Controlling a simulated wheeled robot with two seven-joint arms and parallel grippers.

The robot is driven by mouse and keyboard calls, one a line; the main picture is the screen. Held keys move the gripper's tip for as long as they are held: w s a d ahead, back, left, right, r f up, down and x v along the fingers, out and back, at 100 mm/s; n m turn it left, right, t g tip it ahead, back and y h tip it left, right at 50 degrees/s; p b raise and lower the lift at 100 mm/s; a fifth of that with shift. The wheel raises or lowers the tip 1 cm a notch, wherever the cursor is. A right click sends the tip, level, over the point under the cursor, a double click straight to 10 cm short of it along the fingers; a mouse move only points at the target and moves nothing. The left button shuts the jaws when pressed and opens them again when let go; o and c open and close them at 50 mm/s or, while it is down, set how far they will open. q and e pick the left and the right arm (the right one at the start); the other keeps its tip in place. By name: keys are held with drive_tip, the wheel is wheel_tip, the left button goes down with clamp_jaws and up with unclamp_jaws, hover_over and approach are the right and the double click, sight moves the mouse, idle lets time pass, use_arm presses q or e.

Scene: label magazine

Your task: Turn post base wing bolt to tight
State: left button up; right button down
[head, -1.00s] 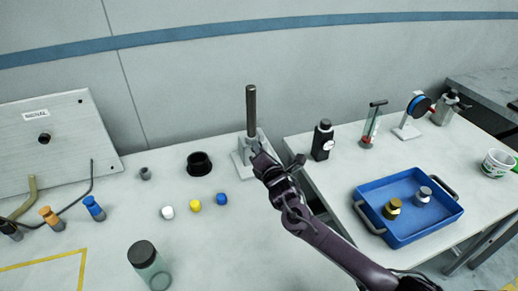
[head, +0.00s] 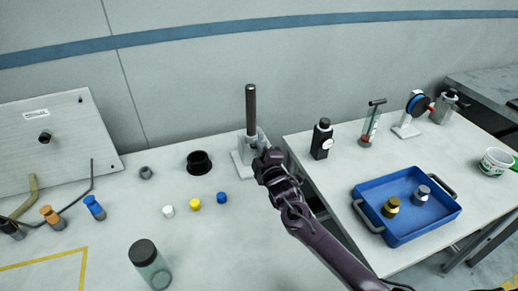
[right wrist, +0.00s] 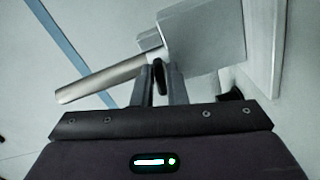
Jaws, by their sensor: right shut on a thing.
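The post (head: 251,108) is a dark upright rod in a light grey base (head: 242,163) at the back of the left table. It also shows tilted in the right wrist view, as a rod (right wrist: 100,80) with its grey block (right wrist: 205,35). The dark wing bolt (right wrist: 160,73) sits at the block, between the fingers of my right gripper (right wrist: 160,88). That gripper (head: 260,152) is shut on the wing bolt, at the front right of the post base. In the head view the gripper hides the bolt. My left gripper is out of view.
A black cup (head: 199,163) and white, yellow and blue caps (head: 195,204) lie left of the base. A black bottle-like device (head: 322,139) stands to the right. A blue tray (head: 410,228) sits on the right table. A gap separates the tables.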

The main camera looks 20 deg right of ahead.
drive_tip(key=shift+f+m, duration=0.1)
drive_tip(key=shift+m, duration=2.2)
drive_tip(key=c, duration=1.5)
unclamp_jaws()
drive_tip(key=shift+s, duration=0.1)
drive_tip(key=s, duration=0.7)
drive_tip(key=shift+s+d+b, duration=0.15)
drive_tip(key=shift+s+b, duration=0.15)
